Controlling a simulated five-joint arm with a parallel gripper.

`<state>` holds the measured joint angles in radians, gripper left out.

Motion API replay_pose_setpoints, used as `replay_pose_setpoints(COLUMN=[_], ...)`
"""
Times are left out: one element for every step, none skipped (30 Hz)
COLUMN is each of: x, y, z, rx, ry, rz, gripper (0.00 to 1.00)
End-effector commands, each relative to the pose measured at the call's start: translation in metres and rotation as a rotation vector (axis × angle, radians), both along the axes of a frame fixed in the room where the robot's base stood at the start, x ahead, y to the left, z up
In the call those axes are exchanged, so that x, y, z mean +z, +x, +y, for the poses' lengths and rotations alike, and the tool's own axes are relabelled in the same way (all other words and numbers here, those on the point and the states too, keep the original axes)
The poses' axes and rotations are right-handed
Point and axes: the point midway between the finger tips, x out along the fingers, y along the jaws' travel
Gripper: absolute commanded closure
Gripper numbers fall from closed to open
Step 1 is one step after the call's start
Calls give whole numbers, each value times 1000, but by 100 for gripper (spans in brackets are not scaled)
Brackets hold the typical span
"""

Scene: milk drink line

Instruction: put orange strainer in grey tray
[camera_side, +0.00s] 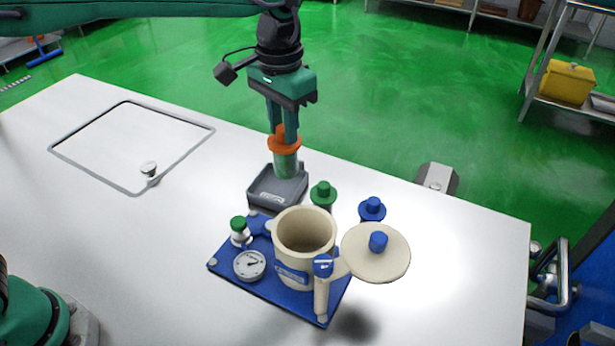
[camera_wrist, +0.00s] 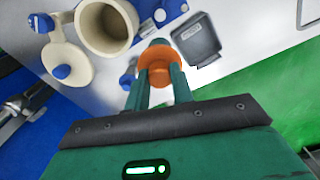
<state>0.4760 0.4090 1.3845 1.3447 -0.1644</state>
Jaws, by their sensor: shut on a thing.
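The orange strainer (camera_side: 285,144) has an orange collar and a pale green lower tube, and it hangs upright between my fingers. My gripper (camera_side: 283,132) is shut on its orange top. The grey tray (camera_side: 290,192) is on the white table, with a label on its front edge. In the side view the strainer's lower end overlaps the tray's back part; I cannot tell its exact height. In the wrist view the strainer (camera_wrist: 158,62) is between the fingertips of my gripper (camera_wrist: 158,82), and the grey tray (camera_wrist: 197,40) shows just to its right, apart from it in the picture.
A beige pot (camera_side: 305,235) stands on a blue base (camera_side: 262,284) in front of the tray, with a gauge (camera_side: 249,265) and a green-topped valve (camera_side: 239,231). A beige round lid (camera_side: 375,250) is at its right. Green (camera_side: 323,192) and blue (camera_side: 372,208) knobs stand close by. The table's left is mostly clear.

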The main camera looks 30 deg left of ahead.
Motion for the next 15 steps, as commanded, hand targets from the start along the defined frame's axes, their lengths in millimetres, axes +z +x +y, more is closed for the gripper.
replay_pose_setpoints(x=[-10,-14,-19,-23,-28,-33,-36,-38,-41,-42,-43,-44,-44,-44,-44], y=[-2,-2,-2,-2,-2,-2,-2,-2,-2,-2,-2,-2,-2,-2,-1], z=[-1,-1,-1,-1,-1,-1,-1,-2,-1,-1,-2,-2,-2,-2,-2], rx=[-3,-3,-3,-3,-2,-2,-2,-2,-2,-2,-2,-2,-2,-2,-2], ry=[3,3,2,3,3,3,2,2,2,2,2,2,1,1,1], rz=[7,5,4,5,5,5,4,3,4,3,3,3,3,3,3], gripper=[100,100,100,100,100,100,100,100,100,100,100,100,100,100,100])
